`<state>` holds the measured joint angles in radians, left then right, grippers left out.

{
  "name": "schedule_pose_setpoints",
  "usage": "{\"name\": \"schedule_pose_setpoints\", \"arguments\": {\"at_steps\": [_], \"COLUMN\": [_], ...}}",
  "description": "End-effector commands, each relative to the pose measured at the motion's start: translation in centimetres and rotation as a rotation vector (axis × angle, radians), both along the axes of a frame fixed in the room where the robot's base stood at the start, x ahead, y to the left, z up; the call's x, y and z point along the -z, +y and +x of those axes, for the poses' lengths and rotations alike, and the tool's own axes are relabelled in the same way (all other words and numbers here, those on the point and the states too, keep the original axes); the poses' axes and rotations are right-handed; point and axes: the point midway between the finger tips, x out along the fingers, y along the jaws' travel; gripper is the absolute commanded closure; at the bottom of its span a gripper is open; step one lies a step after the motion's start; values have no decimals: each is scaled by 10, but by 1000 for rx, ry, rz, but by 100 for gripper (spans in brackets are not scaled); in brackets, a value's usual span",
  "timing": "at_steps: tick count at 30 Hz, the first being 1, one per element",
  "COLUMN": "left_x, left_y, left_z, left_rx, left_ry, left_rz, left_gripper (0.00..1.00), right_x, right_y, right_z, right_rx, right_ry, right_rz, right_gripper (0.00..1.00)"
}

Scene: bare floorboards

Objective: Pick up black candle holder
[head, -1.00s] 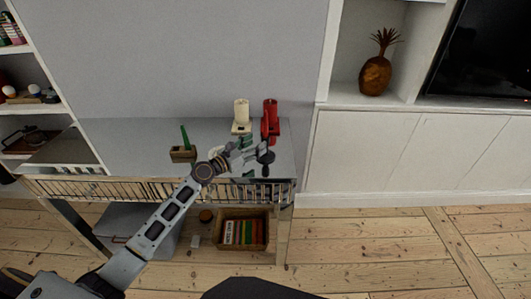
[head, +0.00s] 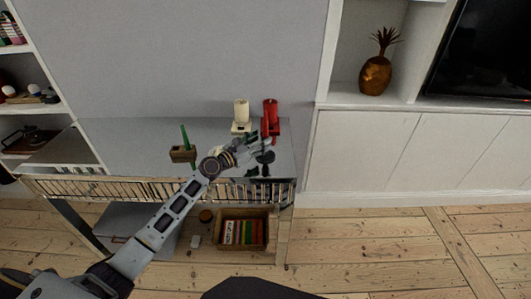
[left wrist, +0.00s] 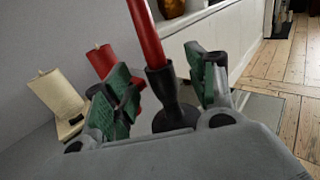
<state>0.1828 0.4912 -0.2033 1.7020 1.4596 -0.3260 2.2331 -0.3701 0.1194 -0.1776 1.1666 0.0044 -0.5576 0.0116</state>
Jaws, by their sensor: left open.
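The black candle holder (head: 267,157) stands near the right end of the console table, partly hidden by my left gripper in the head view. In the left wrist view the black candle holder (left wrist: 173,117) is upright with a thin red candle (left wrist: 147,34) in it. My left gripper (head: 260,150) is open at the holder. Its green-padded fingers (left wrist: 165,85) show on either side of the holder's stem in the left wrist view. I cannot tell whether either finger touches it. My right gripper is not in view.
A cream candle (head: 241,110) and a thick red candle (head: 270,108) stand close behind. A wooden holder with a green candle (head: 184,137) is to the left on the table (head: 130,138). A crate (head: 262,233) of books sits on the lower shelf. The wall is behind.

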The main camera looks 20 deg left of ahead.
Motion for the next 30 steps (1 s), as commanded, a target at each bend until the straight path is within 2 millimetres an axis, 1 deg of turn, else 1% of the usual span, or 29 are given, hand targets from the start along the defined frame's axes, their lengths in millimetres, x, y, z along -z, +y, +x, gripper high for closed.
{"name": "schedule_pose_setpoints", "arguments": {"at_steps": [8,12,20,30], "left_x": [0,-1,0,-1], "left_y": [-10,-13,-16,-16], "left_z": [19,26,30,29], "left_rx": [1,0,0,0], "left_ry": [0,0,0,0], "left_rz": [1,1,0,0], "left_gripper": [43,43,43,43], "right_x": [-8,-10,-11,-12], "right_y": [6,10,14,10], "right_z": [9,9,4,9], "right_rx": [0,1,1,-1], "right_ry": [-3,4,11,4], "right_rz": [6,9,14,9], "right_gripper": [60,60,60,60]}}
